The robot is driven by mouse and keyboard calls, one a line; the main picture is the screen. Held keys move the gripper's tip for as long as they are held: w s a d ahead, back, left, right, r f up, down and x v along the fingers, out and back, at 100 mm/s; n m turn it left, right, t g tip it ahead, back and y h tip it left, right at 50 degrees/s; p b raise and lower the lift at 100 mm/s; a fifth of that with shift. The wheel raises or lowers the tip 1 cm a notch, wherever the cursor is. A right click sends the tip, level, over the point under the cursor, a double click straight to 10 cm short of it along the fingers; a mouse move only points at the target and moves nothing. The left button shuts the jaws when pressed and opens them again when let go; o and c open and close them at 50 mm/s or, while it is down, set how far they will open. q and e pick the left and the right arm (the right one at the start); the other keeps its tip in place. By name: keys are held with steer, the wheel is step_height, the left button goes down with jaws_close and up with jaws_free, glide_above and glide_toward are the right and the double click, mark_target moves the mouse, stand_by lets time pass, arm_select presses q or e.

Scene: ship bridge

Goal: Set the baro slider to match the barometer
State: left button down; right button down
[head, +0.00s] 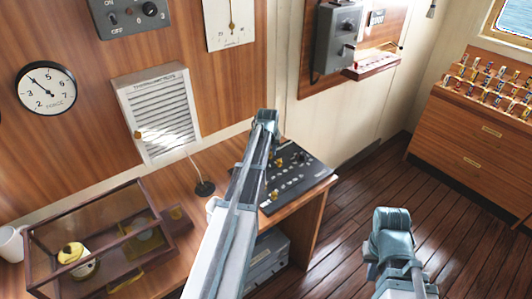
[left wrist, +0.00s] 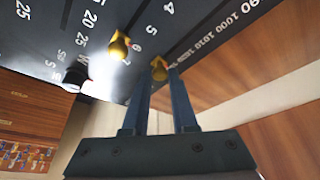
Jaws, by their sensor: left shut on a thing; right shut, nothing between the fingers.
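The baro slider's brass knob (left wrist: 159,66) sits by a scale with 990, 1000 and 1010 in the left wrist view. My left gripper (left wrist: 157,80) is shut on this knob, with a blue finger on each side. In the head view my left gripper (head: 267,117) reaches over the black sloped panel (head: 312,178), and the knob there is hidden. The exact slider reading cannot be told. My right gripper (head: 391,222) is shut and empty, above the floor at right. A round white dial (head: 46,88) has its needle toward the upper left; no barometer can be clearly identified.
Another brass knob (left wrist: 119,46) and a dark knob (left wrist: 73,80) are close to my left fingers. A glass case (head: 105,235), a mug (head: 10,243) and a thin-stemmed stand (head: 205,187) are on the desk. The wooden floor (head: 350,200) at right is clear.

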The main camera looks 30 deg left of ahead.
arm_select(q)
steer(key=c, duration=0.7)
jaws_free()
steer(key=shift+w+d, duration=0.15)
steer(key=shift+w, duration=0.15)
steer(key=shift+s, duration=0.1)
steer(key=shift+r, duration=0.1)
steer(key=shift+s+r+p, duration=0.2)
steer(key=shift+r+p, duration=0.25)
steer(key=shift+p, duration=0.1)
steer(key=p+v, duration=1.1)
steer(key=v, duration=0.1)
steer(key=shift+s+d+r+p, duration=0.1)
steer(key=shift+s+r+p, duration=0.1)
steer(key=shift+r+p, duration=0.15)
steer(key=shift+f, duration=0.1)
